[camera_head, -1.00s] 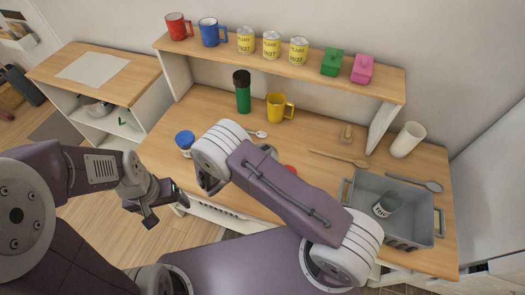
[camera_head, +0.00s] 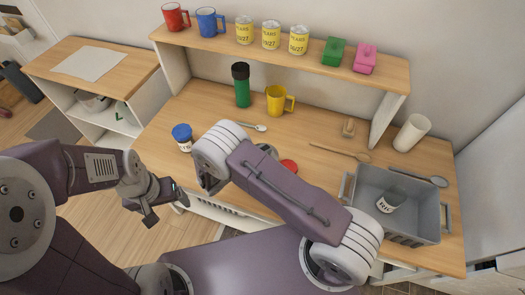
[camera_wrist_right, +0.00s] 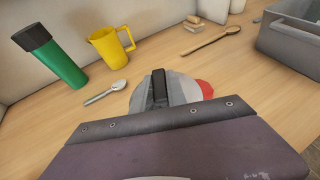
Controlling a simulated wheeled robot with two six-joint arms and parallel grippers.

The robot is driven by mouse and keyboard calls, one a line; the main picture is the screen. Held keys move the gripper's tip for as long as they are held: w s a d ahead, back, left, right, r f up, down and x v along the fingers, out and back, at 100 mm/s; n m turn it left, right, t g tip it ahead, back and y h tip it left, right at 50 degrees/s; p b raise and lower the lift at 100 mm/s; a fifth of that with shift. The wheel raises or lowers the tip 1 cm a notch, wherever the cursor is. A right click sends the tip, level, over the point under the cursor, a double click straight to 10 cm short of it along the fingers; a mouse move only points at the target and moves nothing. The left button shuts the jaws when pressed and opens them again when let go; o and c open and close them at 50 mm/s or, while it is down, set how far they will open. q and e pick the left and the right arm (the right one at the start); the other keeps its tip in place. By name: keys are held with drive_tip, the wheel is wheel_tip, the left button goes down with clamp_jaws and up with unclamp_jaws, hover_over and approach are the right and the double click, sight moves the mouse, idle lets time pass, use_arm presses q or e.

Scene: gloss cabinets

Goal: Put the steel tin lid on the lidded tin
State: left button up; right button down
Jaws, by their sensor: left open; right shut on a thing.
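A grey disc, which looks like the steel tin lid (camera_wrist_right: 138,98), shows at the dark fingers of my right gripper (camera_wrist_right: 160,88) in the right wrist view. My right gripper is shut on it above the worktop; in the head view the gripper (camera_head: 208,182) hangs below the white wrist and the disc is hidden. A labelled tin (camera_head: 390,201) with a grey-green side stands in the grey crate; I cannot tell whether it is the lidded tin. A blue-topped tin (camera_head: 183,138) stands left of my right wrist. My left gripper (camera_head: 165,205) is open and empty before the worktop's front edge.
A red round thing (camera_head: 288,166) lies partly behind my right arm. A spoon (camera_head: 253,127), yellow mug (camera_head: 277,101), green bottle (camera_head: 241,86), wooden spoon (camera_head: 340,153) and grey crate (camera_head: 435,225) are on the worktop. Cups, cans and boxes line the shelf (camera_head: 290,68).

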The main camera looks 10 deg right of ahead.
drive_tip(key=shift+f+b, duration=0.5)
drive_tip(key=shift+f, duration=0.1)
drive_tip(key=c, duration=1.3)
unclamp_jaws()
drive_tip(key=shift+o, duration=0.2)
drive_tip(key=shift+r, duration=0.1)
